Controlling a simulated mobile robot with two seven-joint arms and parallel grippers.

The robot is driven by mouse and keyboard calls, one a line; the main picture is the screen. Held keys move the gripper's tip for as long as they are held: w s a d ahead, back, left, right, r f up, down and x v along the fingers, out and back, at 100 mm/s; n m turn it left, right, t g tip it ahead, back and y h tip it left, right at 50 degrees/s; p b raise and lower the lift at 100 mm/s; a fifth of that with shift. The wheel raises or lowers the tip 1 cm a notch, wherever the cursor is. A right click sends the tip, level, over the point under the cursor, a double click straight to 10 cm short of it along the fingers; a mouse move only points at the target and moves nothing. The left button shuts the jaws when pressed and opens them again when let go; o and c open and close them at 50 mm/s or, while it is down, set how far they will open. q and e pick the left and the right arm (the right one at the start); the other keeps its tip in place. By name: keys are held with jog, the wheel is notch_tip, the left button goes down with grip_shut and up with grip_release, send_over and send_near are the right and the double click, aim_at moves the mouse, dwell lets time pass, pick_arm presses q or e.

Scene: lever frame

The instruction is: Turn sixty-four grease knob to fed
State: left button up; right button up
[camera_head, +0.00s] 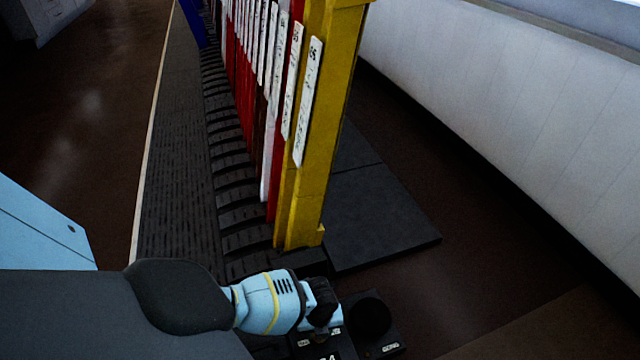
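My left arm comes in from the left along the bottom edge. Its light blue wrist ends in a dark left gripper (324,306), pointing right, over a low black unit. Its fingers are small and dark, so I cannot tell whether they are open or shut, or touching anything. Just right of them is a round black part, seemingly the grease knob (369,316). Small white labels (390,347) sit on the unit, too small to read here. A number ending in 4 is cut off at the bottom edge. My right gripper is not in view.
A yellow end post (312,185) stands beyond the gripper. Behind it runs a row of red, white and brown levers (272,140) with white plates. A dark slatted walkway (180,180) lies left. Brown floor is clear toward the pale wall (520,130) at right.

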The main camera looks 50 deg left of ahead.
pick_arm(q)
jog(key=m+b, duration=0.1)
jog(key=m, duration=0.3)
jog(key=shift+a+f, duration=0.1)
jog(key=shift+m+b, duration=0.45)
jog(key=shift+m, duration=0.95)
jog(key=o, duration=1)
